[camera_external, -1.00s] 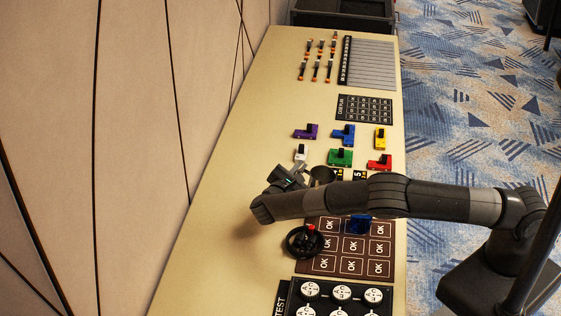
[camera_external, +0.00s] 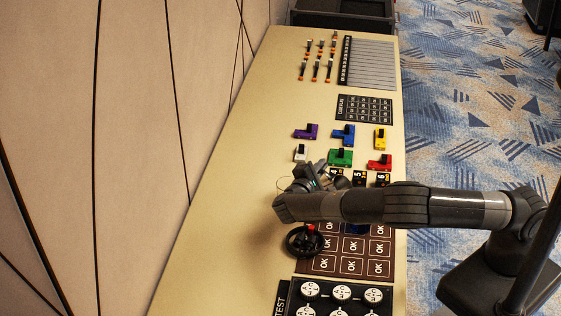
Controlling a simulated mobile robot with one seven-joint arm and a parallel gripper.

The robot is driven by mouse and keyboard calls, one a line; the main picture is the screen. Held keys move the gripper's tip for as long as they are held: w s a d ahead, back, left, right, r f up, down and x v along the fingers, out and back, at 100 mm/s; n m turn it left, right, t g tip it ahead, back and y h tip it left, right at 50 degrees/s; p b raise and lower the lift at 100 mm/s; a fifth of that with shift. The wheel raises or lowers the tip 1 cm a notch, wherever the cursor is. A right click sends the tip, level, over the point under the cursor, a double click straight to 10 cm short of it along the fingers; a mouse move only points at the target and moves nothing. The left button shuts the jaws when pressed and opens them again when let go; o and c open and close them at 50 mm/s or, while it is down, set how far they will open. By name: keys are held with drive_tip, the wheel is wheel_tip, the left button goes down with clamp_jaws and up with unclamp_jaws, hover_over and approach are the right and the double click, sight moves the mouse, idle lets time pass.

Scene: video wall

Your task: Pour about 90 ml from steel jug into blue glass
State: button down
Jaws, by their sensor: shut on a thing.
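My gripper (camera_external: 318,178) is over the table, just left of the numbered black-and-yellow blocks, with my arm reaching across from the right. It is shut on the steel jug (camera_external: 341,182), which shows only as a small dark piece beside the fingers. The jug's tilt and what is in it cannot be made out. The blue glass (camera_external: 357,230) stands on the brown OK board (camera_external: 325,264), below my arm in the picture. My forearm covers most of the glass, so its level is hidden.
A black wheel with a red knob (camera_external: 304,241) stands left of the glass. White round dials (camera_external: 341,292) are at the near end. Coloured blocks, among them a green one (camera_external: 340,158), lie beyond my gripper. The table's left side is bare.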

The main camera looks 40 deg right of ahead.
drive_tip(key=s+r+m, duration=0.1)
drive_tip(key=s+d+r+m, duration=0.1)
drive_tip(key=r+m, duration=0.1)
drive_tip(key=shift+s+d+r, duration=0.15)
drive_tip(key=shift+s, duration=0.1)
drive_tip(key=shift+s+d+r+m, duration=0.3)
drive_tip(key=shift+s+r+m, duration=0.2)
drive_tip(key=shift+m, duration=0.5)
drive_tip(key=shift+s+d+r+m+b, duration=0.2)
drive_tip(key=shift+s+r+m+b, duration=0.25)
drive_tip(key=shift+r+m, duration=0.05)
drive_tip(key=shift+s+d+r+m, duration=0.2)
drive_tip(key=shift+s+m, duration=0.1)
drive_tip(key=shift+m, duration=0.1)
drive_tip(key=shift+s+d+r+m+b, duration=0.3)
drive_tip(key=shift+s+m+b, duration=0.1)
drive_tip(key=shift+s+b, duration=0.2)
drive_tip(key=shift+s+d+r+m+b, duration=0.15)
drive_tip(key=shift+s+d+m+b, duration=0.25)
drive_tip(key=shift+b, duration=0.3)
idle(0.8)
drive_tip(key=shift+s+f, duration=0.1)
drive_tip(key=shift+s, duration=0.05)
idle(0.4)
